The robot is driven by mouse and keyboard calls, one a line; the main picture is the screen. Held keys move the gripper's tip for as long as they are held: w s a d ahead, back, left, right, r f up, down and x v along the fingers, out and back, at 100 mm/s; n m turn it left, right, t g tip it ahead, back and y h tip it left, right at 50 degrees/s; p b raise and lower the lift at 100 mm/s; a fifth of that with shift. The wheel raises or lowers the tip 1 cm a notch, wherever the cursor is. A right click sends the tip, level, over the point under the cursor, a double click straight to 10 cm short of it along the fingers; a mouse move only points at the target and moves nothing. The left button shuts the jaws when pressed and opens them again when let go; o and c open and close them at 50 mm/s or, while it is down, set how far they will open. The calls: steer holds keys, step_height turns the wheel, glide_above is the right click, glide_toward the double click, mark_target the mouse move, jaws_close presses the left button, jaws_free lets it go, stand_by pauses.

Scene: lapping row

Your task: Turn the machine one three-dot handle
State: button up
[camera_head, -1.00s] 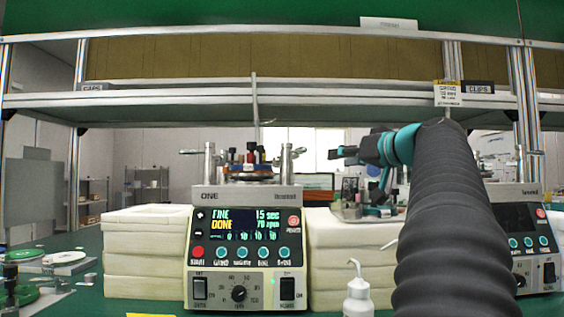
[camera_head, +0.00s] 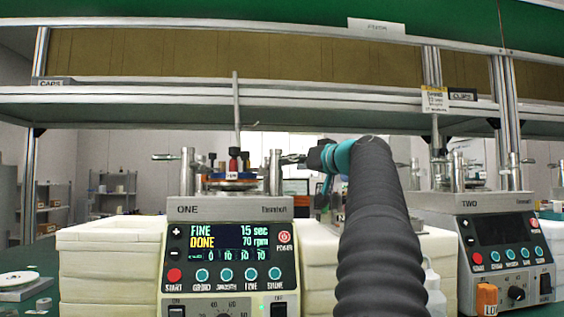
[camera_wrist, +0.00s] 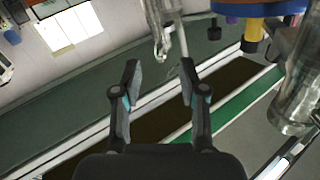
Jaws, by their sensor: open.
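Machine ONE (camera_head: 230,262) stands front and centre in the head view. Its display reads FINE, 15 sec, DONE, 70 rpm. Metal posts rise at its left (camera_head: 188,172) and right (camera_head: 275,173), each with a lever at its top. Dot marks are too small to read, so I cannot tell which lever has three dots. My gripper (camera_wrist: 160,75) is open and empty in the wrist view. A shiny metal post (camera_wrist: 297,95) is close to its right there. In the head view my wrist is just right of the right post's lever (camera_head: 292,158); the fingers are hard to make out.
White foam blocks (camera_head: 110,265) flank the machine. Machine TWO (camera_head: 480,240) stands at the right. An orange padlock-like block (camera_head: 487,299) and a white bottle (camera_head: 434,292) are in front. A shelf (camera_head: 130,105) spans above.

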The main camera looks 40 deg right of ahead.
steer(key=shift+w+p, duration=0.5)
steer(key=shift+w, duration=2.25)
steer(key=shift+c, duration=0.2)
jaws_close()
